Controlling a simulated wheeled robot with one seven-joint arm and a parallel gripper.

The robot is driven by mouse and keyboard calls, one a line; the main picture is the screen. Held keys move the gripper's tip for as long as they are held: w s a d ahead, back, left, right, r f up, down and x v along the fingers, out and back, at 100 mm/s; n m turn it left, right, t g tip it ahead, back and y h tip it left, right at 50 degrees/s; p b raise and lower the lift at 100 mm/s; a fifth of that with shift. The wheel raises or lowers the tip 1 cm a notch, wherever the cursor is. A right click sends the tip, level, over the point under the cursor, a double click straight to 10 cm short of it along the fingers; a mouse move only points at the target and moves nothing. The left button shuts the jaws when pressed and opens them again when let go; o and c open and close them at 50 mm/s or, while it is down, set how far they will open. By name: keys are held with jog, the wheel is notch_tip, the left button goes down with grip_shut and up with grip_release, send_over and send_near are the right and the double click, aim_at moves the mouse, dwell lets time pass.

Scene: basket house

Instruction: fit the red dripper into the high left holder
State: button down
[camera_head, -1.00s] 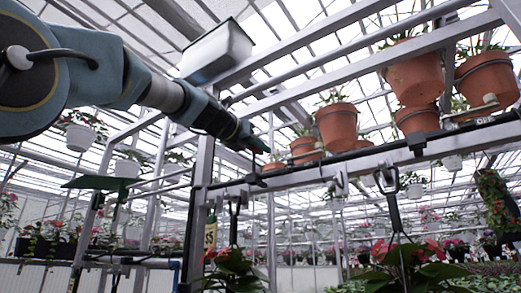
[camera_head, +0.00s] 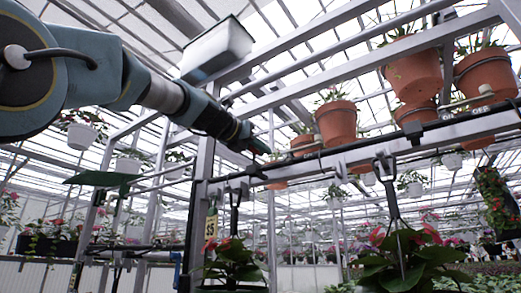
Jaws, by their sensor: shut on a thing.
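My gripper (camera_head: 259,147) is at the upper middle, at the end of my arm coming in from the left. It is shut on the red dripper, which is too small and dark here to make out clearly. The gripper tip is just above the left end of a metal rail (camera_head: 350,157). A small dark fitting (camera_head: 256,170) sits on this rail just below the tip and may be the high left holder. I cannot tell whether the dripper touches it. Another dark fitting (camera_head: 415,133) is farther right along the rail.
Terracotta pots (camera_head: 336,122) stand behind the rail, close to the gripper's right. A metal post (camera_head: 200,200) rises below my arm, and a white trough (camera_head: 216,50) is above it. Leafy plants (camera_head: 405,258) hang under the rail from dark hangers.

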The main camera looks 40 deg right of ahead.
jog(key=shift+f, duration=0.25)
jog(key=shift+f+b, duration=1.35)
jog(key=shift+f, duration=0.05)
jog(key=c, duration=0.9)
grip_release()
jog(key=shift+f, duration=0.1)
jog(key=shift+o, duration=0.6)
jog(key=shift+s, duration=0.1)
jog(key=b, duration=0.3)
send_near(255, 158)
jog(key=shift+w+d+r, duration=0.1)
jog(key=shift+w+d, duration=0.15)
jog(key=shift+d, duration=0.2)
jog(key=shift+w+d+r, duration=0.15)
jog(key=shift+w+d, duration=0.15)
jog(key=shift+d, duration=0.15)
